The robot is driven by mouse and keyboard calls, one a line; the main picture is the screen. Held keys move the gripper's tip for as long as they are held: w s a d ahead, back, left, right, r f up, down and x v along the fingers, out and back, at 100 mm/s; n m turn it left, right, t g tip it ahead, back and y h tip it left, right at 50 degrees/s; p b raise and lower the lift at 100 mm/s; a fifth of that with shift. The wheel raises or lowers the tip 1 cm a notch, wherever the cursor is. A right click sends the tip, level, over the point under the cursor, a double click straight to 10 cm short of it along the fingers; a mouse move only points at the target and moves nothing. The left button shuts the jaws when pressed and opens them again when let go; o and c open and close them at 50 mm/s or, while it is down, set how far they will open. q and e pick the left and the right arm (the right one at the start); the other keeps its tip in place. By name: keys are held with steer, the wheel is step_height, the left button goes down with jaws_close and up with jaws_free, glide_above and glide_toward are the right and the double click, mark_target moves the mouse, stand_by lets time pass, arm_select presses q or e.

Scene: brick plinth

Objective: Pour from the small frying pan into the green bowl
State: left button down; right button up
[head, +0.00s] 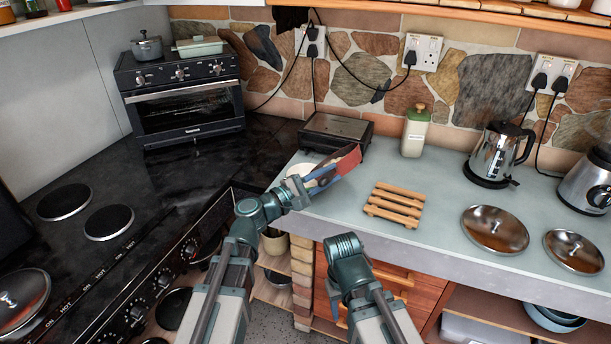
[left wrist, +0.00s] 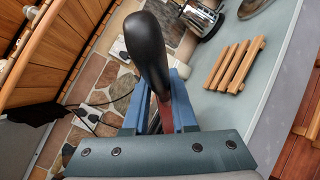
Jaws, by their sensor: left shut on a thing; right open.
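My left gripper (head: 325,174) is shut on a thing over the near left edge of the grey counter. In the left wrist view a black, rounded handle-like part (left wrist: 146,50) rises from between the blue fingers, with a red-brown part between them. I take it for the small frying pan's handle, but no pan body shows clearly.
A wooden slatted trivet (head: 395,204) lies right of my left gripper. Two steel lids (head: 495,229), a kettle (head: 500,152), a blender (head: 588,180) and a green-topped jar (head: 415,132) stand on the counter. The hob (head: 85,265) is at left. The counter around the trivet is clear.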

arm_select(q)
steer(key=shift+w+a+r+n, duration=0.1)
steer(key=shift+w+a+n, duration=0.2)
steer(key=shift+a+n, duration=0.15)
arm_select(e)
steer(key=shift+w+a+f, duration=0.1)
steer(key=shift+a+f, duration=0.05)
steer(key=shift+a, duration=0.1)
arm_select(q)
steer(key=shift+w+a+r+n+t, duration=0.25)
steer(key=shift+a+r+n, duration=0.15)
steer(key=shift+r+n, duration=0.1)
steer(key=shift+w+a+r+n+t, duration=0.25)
steer(key=shift+a+r+n, duration=0.1)
steer(key=shift+a+n, duration=0.1)
arm_select(e)
steer(key=shift+a+r, duration=0.25)
steer(key=shift+a, duration=0.15)
